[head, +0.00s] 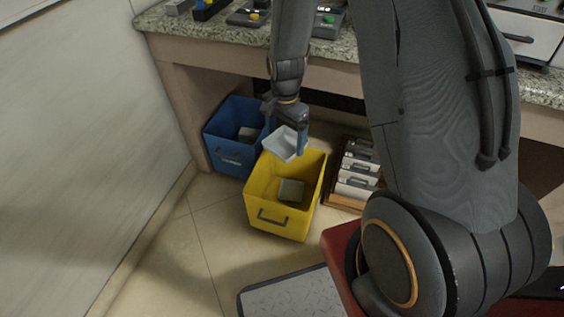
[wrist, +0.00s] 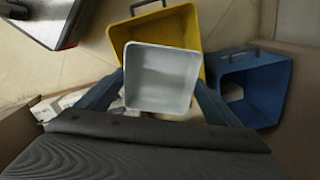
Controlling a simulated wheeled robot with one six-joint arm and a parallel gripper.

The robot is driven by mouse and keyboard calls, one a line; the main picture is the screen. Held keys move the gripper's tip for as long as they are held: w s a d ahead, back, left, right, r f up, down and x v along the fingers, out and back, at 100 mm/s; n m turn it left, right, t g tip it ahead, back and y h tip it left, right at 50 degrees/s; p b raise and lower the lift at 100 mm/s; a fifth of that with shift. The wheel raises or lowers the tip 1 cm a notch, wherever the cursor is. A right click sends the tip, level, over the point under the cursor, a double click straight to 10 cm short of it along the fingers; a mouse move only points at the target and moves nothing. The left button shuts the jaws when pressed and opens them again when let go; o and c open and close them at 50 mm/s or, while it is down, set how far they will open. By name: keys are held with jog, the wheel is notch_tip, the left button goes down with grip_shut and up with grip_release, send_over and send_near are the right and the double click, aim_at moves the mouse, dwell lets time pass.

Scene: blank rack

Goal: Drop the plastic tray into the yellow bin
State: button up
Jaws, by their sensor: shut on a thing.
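The plastic tray (head: 284,143) is a pale, shallow, square tray. My gripper (head: 288,118) is shut on it and holds it tilted above the back left part of the yellow bin. In the wrist view the tray (wrist: 161,78) sits between my two fingers (wrist: 160,95) and covers much of the bin. The yellow bin (head: 262,206) stands on the floor with a grey handle on its front. A pale square item (head: 290,190) lies inside it. The bin's yellow rim also shows in the wrist view (wrist: 150,22).
A blue bin (head: 229,150) with a grey item inside stands left of and behind the yellow bin. A wooden rack (head: 345,200) of pale cases stands to its right. The granite counter (head: 200,37) overhangs behind. Floor to the front left is clear.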

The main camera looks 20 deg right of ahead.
aim_at(283, 151)
notch_tip(283, 151, down, 16)
jog(key=w+m+b, duration=0.2)
jog(key=m+b, duration=0.1)
jog(key=b, duration=1)
jog(key=o, duration=0.9)
jog(key=shift+r, duration=0.1)
jog(key=shift+r+p, duration=1.4)
jog(key=shift+r, duration=2.45)
